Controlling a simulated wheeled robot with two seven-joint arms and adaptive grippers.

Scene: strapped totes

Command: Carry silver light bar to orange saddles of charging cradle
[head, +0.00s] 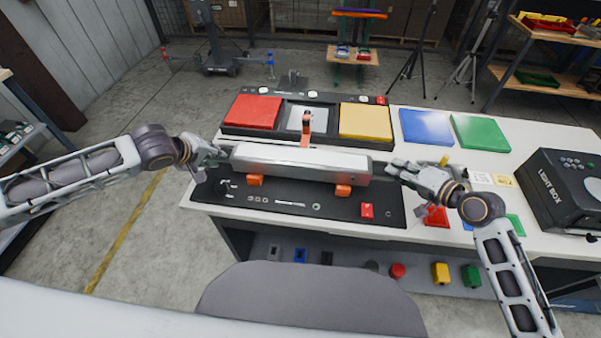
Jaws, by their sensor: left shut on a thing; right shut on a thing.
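The silver light bar (290,163) lies level across the middle of the head view. My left gripper (221,153) is shut on its left end, and my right gripper (394,168) is shut on its right end. Two orange saddles (255,181) (343,191) show just below the bar's front edge, on the black tray-like base (290,210). The bar hides their upper parts, so I cannot tell whether it touches them. An orange upright piece (306,130) stands behind the bar's middle.
Behind are a red panel (253,111) and a yellow panel (365,121). Blue (426,127) and green (480,133) panels lie right of these. A black light box (560,190) stands at the far right.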

